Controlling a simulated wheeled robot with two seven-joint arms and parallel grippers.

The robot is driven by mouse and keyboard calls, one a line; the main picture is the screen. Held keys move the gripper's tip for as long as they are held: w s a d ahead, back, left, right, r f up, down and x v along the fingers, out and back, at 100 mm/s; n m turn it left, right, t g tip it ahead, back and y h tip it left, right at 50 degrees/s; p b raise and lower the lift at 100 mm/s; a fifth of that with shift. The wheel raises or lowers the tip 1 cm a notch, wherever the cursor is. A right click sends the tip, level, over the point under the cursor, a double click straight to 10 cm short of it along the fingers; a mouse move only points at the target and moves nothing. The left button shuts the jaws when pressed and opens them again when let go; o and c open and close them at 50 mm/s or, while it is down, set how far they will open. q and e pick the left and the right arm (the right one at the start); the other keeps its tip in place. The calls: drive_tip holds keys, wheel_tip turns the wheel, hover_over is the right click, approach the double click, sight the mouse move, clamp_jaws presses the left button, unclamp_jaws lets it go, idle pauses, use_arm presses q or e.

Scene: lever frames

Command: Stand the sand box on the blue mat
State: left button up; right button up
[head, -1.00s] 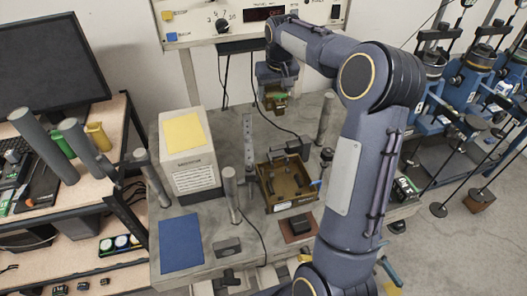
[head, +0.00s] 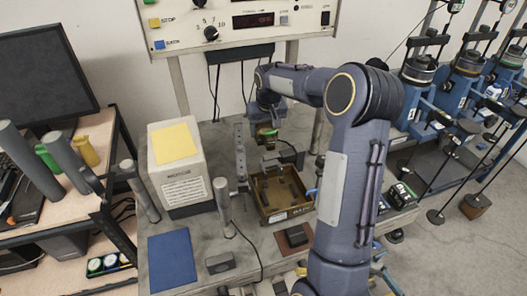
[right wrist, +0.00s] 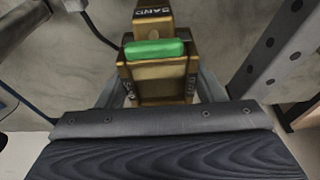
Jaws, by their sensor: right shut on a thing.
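The sand box (right wrist: 160,80) is brass-coloured, with SAND lettering and a green strip. It is between the fingers of my right gripper (right wrist: 160,92), which is shut on it. In the head view my right gripper (head: 267,133) holds the sand box (head: 267,141) at the back of the grey bench, behind an open brass tray; it looks raised. Its lower part is hard to see. The blue mat (head: 172,261) lies flat and bare at the bench's front left, well away from the gripper. My left gripper is not in view.
The brass tray (head: 283,213) sits mid-bench beside an upright slotted bar (head: 241,160). A cream box with a yellow sheet (head: 174,142) stands behind the mat. A grey post (head: 223,205) and a dark block (head: 220,263) are right of the mat.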

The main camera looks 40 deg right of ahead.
drive_tip(key=p, duration=0.1)
hover_over(264, 152)
drive_tip(key=f, duration=0.6)
drive_tip(key=shift+s+f, duration=0.2)
drive_tip(key=shift+f, duration=0.15)
drive_tip(key=shift+s+a+f+b, duration=0.15)
drive_tip(key=shift+f+b, duration=0.35)
drive_tip(key=shift+s+f, duration=0.1)
drive_tip(key=shift+s, duration=0.05)
drive_tip(key=shift+c, duration=0.7)
drive_tip(key=o, duration=1.1)
drive_tip(key=shift+f, duration=0.2)
drive_tip(key=shift+o, duration=1.1)
drive_tip(key=shift+w+r, duration=0.1)
drive_tip(key=shift+w, duration=0.1)
